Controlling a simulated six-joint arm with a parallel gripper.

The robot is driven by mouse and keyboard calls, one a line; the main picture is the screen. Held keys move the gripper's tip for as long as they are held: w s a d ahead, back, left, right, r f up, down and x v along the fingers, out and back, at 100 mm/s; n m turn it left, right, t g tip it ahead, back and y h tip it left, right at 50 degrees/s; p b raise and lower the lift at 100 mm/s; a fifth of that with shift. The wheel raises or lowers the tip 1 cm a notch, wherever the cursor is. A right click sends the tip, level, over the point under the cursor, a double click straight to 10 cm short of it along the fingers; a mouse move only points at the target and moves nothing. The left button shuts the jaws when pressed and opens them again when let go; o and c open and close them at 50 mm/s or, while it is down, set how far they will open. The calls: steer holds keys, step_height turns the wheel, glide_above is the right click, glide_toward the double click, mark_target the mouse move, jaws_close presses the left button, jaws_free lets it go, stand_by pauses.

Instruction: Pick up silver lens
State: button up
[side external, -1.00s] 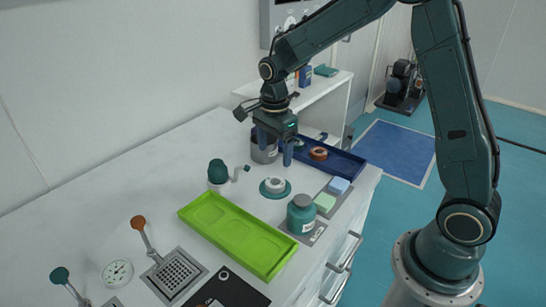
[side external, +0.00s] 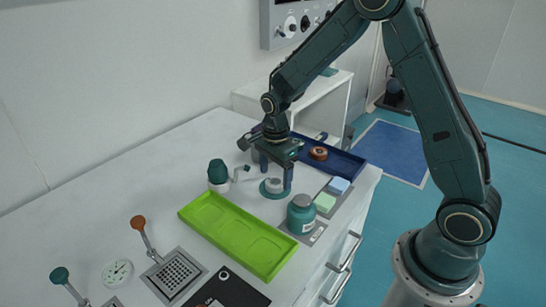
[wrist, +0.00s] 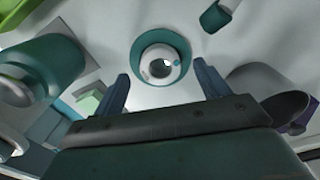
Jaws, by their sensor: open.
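The silver lens (side external: 273,185) is a short pale cylinder on a round teal base (side external: 264,193) on the white bench. In the wrist view the lens (wrist: 158,66) and its teal base (wrist: 152,37) are just beyond the fingertips, near the middle. My gripper (side external: 276,175) is open with its fingers pointing down, close above the lens. In the wrist view my gripper (wrist: 163,80) has one finger on each side of the lens's line, with nothing held. Part of the lens is behind a finger in the side view.
A teal jar (side external: 301,216) and pale green and blue blocks (side external: 325,202) stand to the right. A green-topped device (side external: 218,173) is left, a lime tray (side external: 238,236) in front. A dark blue tray (side external: 345,166) with a copper ring is behind. A grey container (wrist: 258,80) sits close by.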

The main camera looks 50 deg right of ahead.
mark_target(275, 182)
steer(key=shift+f, duration=1.05)
steer(key=shift+c, duration=0.2)
steer(key=c, duration=1.1)
steer(key=shift+r, duration=0.1)
steer(key=shift+c, duration=0.2)
step_height(275, 182, up, 20)
